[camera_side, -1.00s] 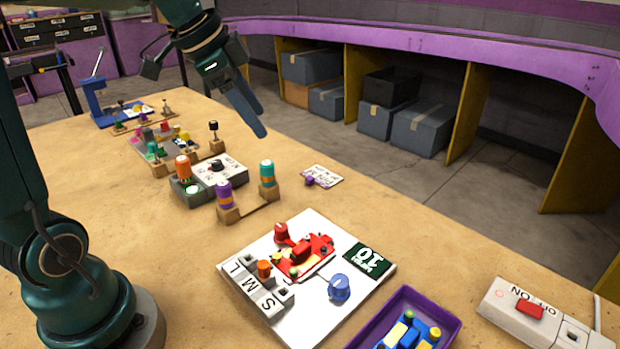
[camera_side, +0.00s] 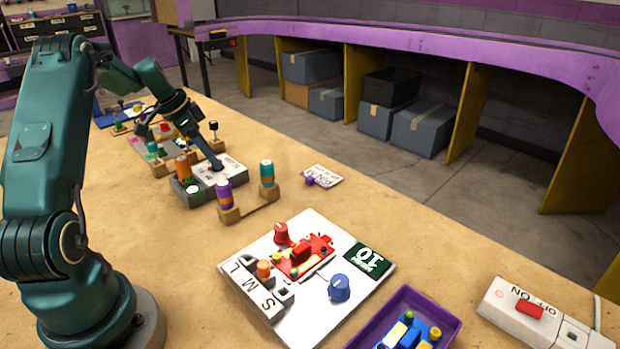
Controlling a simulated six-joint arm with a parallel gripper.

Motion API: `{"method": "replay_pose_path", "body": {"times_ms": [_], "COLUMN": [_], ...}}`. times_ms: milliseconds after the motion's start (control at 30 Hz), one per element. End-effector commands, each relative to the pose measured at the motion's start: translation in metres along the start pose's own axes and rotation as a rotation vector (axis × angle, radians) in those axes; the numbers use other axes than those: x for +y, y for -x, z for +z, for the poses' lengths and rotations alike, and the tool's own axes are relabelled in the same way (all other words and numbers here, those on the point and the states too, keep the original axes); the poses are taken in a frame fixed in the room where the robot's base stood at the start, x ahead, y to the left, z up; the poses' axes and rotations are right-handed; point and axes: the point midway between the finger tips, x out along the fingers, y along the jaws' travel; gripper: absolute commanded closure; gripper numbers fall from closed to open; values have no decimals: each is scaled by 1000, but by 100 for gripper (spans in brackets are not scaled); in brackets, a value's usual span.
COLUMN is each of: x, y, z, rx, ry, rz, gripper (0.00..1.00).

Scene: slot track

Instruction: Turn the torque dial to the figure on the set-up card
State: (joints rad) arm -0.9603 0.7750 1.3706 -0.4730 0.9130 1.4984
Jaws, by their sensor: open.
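A box with a white top (camera_side: 228,178) and markings stands mid-bench, and the black dial on it is now mostly hidden by my gripper. My gripper (camera_side: 214,164) points down over the dial with its jaws open. I cannot tell whether the fingers touch the dial, nor read its setting. A small white card (camera_side: 325,172) with handwriting lies to the right, too small to read surely, with a purple piece on its near edge.
Orange (camera_side: 183,168), purple (camera_side: 224,193) and teal (camera_side: 267,172) cylinders stand close around the box. The board carries red parts and a block lettered S, M, L. A purple tray (camera_side: 450,320) and a switch box (camera_side: 525,310) stand at the near right. The front left bench is clear.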

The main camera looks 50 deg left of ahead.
Motion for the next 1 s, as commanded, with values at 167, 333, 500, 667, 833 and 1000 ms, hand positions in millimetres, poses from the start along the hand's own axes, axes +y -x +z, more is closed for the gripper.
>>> {"method": "replay_pose_path", "body": {"times_ms": [167, 333, 500, 667, 833, 1000], "x": [0, 0, 0, 0, 1, 1], "y": [-12, -13, -13, -13, -13, -12], "z": [0, 0, 0, 0, 0, 0], "rx": [-1, -1, -1, -1, -1, -1], "ry": [-2, -2, -2, -2, 8, 53], "rz": [0, -1, -1, -1, -4, -22], "gripper": [38, 38, 73, 100, 100, 100]}}
